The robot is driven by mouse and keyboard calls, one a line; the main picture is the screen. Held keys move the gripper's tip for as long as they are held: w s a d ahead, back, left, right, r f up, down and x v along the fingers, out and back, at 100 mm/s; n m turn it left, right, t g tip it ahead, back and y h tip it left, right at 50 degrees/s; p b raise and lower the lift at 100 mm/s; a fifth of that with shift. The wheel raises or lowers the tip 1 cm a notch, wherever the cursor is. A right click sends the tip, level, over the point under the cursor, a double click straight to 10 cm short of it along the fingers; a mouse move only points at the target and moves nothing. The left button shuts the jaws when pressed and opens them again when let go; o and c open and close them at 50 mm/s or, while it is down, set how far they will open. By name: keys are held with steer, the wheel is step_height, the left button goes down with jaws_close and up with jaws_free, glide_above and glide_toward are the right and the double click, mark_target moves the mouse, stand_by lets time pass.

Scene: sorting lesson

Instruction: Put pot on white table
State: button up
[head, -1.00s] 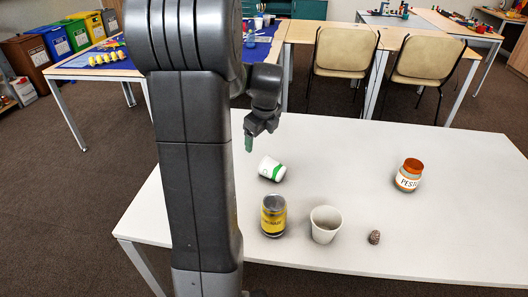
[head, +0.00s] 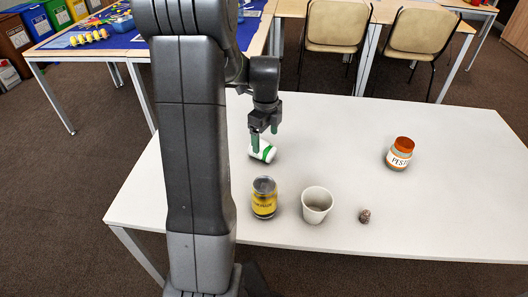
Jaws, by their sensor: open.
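The white table (head: 420,225) fills the middle of the head view. A white, tapered open-topped pot or cup (head: 317,207) stands upright near its front edge. A white container with green markings (head: 264,153) lies on its side farther back on the table. My gripper (head: 264,142) is open, with its fingers pointing down at this container. One finger covers part of the container; whether they touch is unclear.
A yellow-labelled can (head: 264,198) stands left of the white pot. A small brown cone-like object (head: 364,216) lies to its right. An orange-lidded jar (head: 400,154) stands at the right. The table between is clear. Two chairs (head: 335,27) stand behind.

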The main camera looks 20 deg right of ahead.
mark_target(264, 144)
steer(key=f, duration=0.4)
steer(key=shift+a+f, duration=0.25)
steer(key=shift+f, duration=0.15)
steer(key=c, duration=1.1)
